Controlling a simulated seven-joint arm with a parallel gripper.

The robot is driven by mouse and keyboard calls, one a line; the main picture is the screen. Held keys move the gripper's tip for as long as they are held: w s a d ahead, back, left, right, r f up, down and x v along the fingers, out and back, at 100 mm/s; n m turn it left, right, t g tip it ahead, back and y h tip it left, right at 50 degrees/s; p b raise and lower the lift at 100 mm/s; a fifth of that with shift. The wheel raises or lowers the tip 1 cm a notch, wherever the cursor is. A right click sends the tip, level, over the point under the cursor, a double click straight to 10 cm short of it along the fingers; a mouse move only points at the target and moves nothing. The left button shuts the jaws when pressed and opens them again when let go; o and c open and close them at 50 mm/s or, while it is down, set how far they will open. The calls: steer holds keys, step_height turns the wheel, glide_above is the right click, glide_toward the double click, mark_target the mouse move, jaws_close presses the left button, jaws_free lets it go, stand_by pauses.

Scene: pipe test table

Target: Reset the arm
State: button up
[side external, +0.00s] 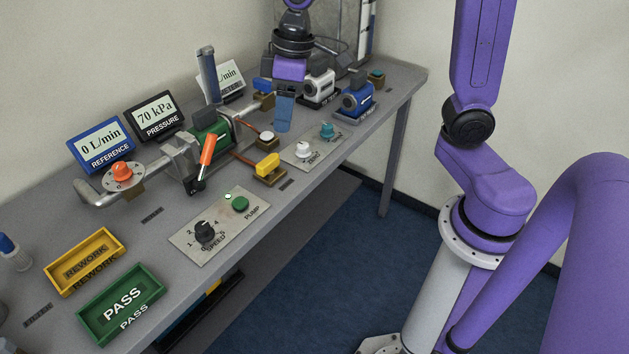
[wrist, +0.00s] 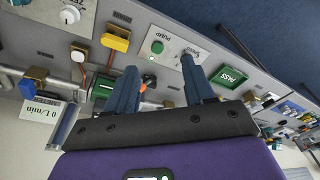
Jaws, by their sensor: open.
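My gripper (side external: 283,118) hangs over the back right part of the bench in the side external view, below its purple body. One blue-grey finger shows clearly there; the other is not clearly seen. In the wrist view both fingers of my gripper (wrist: 160,68) stand well apart with nothing held between them. Beyond them lie the pump panel with its green button (wrist: 157,47) and an orange-handled part.
The bench (side external: 150,240) holds a REFERENCE display (side external: 101,143), a PRESSURE display (side external: 155,115), a tall blue-grey tube (side external: 208,77), a yellow REWORK tray (side external: 61,279) and a green PASS tray (side external: 97,328). White and blue fittings (side external: 357,95) stand close right of my gripper.

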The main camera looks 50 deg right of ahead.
steer(key=s+d+f+n, duration=0.2)
steer(key=s, duration=0.9)
steer(key=s+d+f+n+g+h, duration=0.1)
steer(key=s+f+n, duration=0.2)
steer(key=s, duration=0.7)
steer(key=shift+s+d, duration=0.35)
steer(key=shift+s, duration=0.05)
